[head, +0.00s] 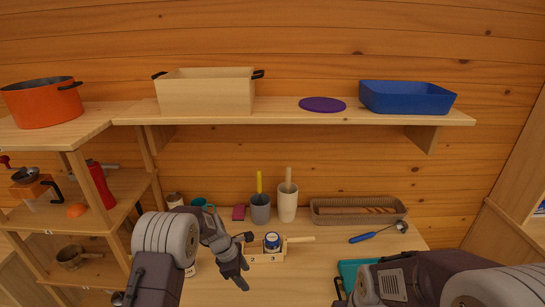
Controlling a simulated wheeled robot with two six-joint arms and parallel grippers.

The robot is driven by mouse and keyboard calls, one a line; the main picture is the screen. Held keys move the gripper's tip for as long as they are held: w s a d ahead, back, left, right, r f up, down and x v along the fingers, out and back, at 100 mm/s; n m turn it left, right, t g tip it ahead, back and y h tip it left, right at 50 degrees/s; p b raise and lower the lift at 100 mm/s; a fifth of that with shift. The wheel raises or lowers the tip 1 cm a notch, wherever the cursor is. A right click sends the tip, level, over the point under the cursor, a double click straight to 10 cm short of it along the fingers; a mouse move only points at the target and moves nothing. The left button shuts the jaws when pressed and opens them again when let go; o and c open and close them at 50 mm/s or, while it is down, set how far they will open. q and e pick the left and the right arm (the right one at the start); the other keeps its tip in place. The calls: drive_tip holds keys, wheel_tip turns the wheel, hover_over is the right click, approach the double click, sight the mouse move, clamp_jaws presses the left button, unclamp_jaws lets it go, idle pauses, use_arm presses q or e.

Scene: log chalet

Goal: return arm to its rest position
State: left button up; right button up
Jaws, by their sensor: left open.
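My left arm comes in from the lower left, and its gripper (238,266) is open with nothing seen between the fingers. It hangs over the worktop, just left of a small wooden block holder (266,256) with a blue-and-white jar (272,241). It appears close to the holder; I cannot tell whether they touch. My right arm comes in from the lower right. Its gripper (340,288) shows only as a dark part at the bottom edge, beside a teal item (350,267), and its jaws are mostly hidden.
A grey cup (260,209), a cream holder (287,203) and a wicker basket (357,211) stand along the wall. The upper shelf (330,118) holds a wooden crate (206,93) and a blue bin (406,98). Side shelves stand left.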

use_arm(q)
drive_tip(key=s+a+r+m+t+y+b, duration=0.1)
drive_tip(key=s+a+r+m+b, duration=0.25)
drive_tip(key=s+r, duration=0.35)
drive_tip(key=s+a+f+m+y, duration=0.1)
drive_tip(key=s+a+m, duration=0.1)
drive_tip(key=s+m, duration=0.5)
drive_tip(key=s+a+f+m+y, duration=0.1)
drive_tip(key=s+a+m, duration=0.2)
drive_tip(key=s+m, duration=0.4)
drive_tip(key=shift+f+m+g+b, duration=0.15)
drive_tip(key=shift+m+g+b, duration=0.2)
drive_tip(key=shift+m, duration=0.1)
use_arm(e)
drive_tip(key=f, duration=0.2)
drive_tip(key=w+f, duration=0.1)
drive_tip(key=f, duration=0.1)
drive_tip(key=shift+w+f, duration=0.1)
drive_tip(key=shift+f, duration=0.25)
